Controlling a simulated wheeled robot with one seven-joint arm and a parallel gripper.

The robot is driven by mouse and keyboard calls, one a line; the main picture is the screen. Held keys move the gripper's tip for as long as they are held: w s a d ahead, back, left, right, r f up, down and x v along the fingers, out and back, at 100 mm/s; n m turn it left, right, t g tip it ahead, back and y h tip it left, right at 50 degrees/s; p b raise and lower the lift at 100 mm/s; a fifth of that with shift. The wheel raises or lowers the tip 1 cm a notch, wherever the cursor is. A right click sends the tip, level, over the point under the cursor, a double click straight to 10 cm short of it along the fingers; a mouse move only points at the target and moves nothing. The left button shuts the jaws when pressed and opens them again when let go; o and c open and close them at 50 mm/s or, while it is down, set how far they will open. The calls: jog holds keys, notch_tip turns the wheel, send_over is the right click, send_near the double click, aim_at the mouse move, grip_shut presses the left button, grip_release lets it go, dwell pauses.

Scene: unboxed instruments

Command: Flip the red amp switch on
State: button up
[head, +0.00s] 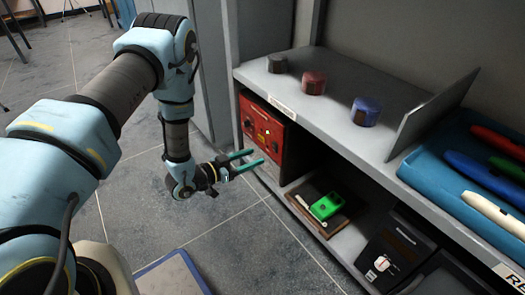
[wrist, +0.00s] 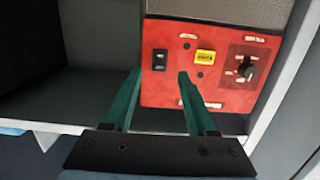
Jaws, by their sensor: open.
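The red amp (head: 258,118) stands at the left end of the lower shelf. In the wrist view its red front panel (wrist: 170,95) faces me. A black rocker switch (wrist: 160,59) sits at the panel's left, seen just beyond and between my fingertips. I cannot tell which way it is set. The fingers (wrist: 160,76) appear apart from the panel in the wrist view.
A green device (head: 326,206) on a dark board and a black box (head: 388,256) share the lower shelf. Grey, red and blue round pieces stand on the upper shelf (head: 345,82), above the amp. A blue tray (head: 440,161) is at right.

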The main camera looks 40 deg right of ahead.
jog(key=shift+w+a+r+p, duration=0.1)
jog(key=shift+a+r+p, duration=0.1)
jog(key=shift+a, duration=0.85)
jog(key=shift+a+r+p, duration=0.1)
jog(key=shift+a+p, duration=0.05)
jog(key=shift+a, duration=0.9)
jog(key=shift+w, duration=0.1)
